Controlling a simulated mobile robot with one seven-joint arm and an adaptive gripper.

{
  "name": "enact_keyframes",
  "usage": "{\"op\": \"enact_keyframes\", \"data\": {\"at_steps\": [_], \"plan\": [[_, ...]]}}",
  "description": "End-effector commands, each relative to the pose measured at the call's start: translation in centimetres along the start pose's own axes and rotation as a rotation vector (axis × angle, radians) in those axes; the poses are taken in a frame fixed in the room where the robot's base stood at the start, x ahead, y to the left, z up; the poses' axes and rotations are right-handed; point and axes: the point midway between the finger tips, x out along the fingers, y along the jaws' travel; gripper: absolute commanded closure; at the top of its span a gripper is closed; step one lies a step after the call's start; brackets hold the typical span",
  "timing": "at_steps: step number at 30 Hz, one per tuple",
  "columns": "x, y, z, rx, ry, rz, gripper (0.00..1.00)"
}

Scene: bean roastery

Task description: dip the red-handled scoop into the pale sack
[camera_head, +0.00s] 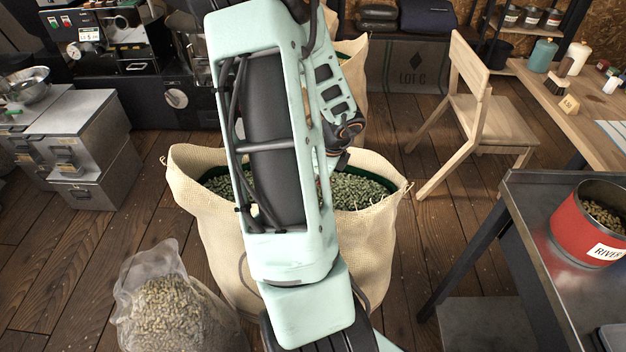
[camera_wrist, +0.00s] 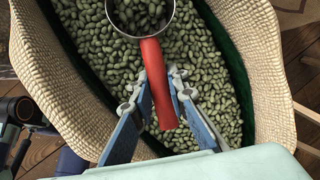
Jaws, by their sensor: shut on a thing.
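The pale sack (camera_head: 380,245) stands open on the floor in front of me, filled with green beans (camera_wrist: 90,50). My arm hangs across it in the head view and hides its middle and my gripper. In the wrist view my gripper (camera_wrist: 162,95) is shut on the red handle of the scoop (camera_wrist: 155,75), inside the sack's mouth. The scoop's round metal bowl (camera_wrist: 172,14) holds green beans and is cut off by the top of the view. The bowl is over or among the beans; how deep I cannot tell. The sack's woven rim (camera_wrist: 50,85) shows around them.
A clear bag of pale beans (camera_head: 165,300) stands at the lower left. A dark metal table (camera_head: 530,230) with a red tin (camera_head: 580,232) is at the right. A wooden chair (camera_head: 480,110) and metal boxes (camera_head: 85,140) stand farther back.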

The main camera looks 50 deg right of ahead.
Motion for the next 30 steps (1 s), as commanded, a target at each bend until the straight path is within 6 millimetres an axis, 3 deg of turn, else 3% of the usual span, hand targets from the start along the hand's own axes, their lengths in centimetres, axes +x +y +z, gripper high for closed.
{"op": "enact_keyframes", "data": {"at_steps": [30], "plan": [[-6.9,-1.4,2.2,0.000,-0.001,-0.001,1.00]]}}
